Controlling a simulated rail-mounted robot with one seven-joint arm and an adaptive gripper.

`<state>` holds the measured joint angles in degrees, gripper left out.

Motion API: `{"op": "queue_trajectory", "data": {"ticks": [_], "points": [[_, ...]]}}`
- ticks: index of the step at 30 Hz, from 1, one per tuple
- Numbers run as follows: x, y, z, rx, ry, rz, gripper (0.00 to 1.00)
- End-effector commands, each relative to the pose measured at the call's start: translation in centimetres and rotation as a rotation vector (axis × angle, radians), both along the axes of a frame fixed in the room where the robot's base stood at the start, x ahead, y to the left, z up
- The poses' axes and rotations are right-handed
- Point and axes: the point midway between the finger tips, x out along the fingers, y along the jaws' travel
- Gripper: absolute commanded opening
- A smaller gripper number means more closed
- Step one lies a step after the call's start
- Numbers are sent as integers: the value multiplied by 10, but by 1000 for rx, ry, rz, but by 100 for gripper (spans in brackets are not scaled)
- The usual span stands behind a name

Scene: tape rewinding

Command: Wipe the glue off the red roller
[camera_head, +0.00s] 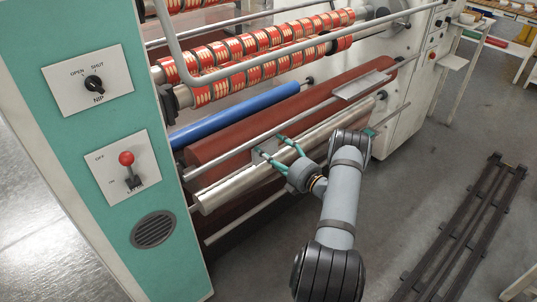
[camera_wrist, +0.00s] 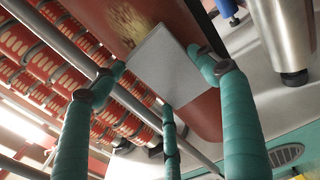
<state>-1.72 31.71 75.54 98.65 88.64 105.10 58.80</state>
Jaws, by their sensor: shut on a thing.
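The red roller (camera_head: 225,143) runs diagonally across the machine in the head view, and it fills the upper middle of the wrist view (camera_wrist: 190,28). A yellowish, streaky glue patch (camera_wrist: 128,20) shows on it in the wrist view, just beyond the far edge of the pad. My gripper (camera_head: 268,147) has teal fingers, shut on a flat grey square pad (camera_wrist: 168,62). The pad lies over the red roller in the wrist view; whether it touches the roller I cannot tell. In the head view the pad (camera_head: 262,157) is small and partly hidden by the fingers.
A silver roller (camera_head: 240,183) lies in front of the red one, and a blue roller (camera_head: 235,115) lies behind it. A thin rail (camera_head: 225,160) crosses near my fingers. A light plate (camera_head: 362,85) sits at the roller's far end.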

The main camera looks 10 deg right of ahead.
Motion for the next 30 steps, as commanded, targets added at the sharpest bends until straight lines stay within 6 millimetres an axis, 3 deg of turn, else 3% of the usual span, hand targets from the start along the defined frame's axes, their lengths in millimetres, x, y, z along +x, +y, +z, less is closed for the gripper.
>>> {"op": "queue_trajectory", "data": {"ticks": [6,30], "points": [[12,-19,-2,-2,-2,-2,53],[34,-61,0,-1,-1,-1,53]]}}
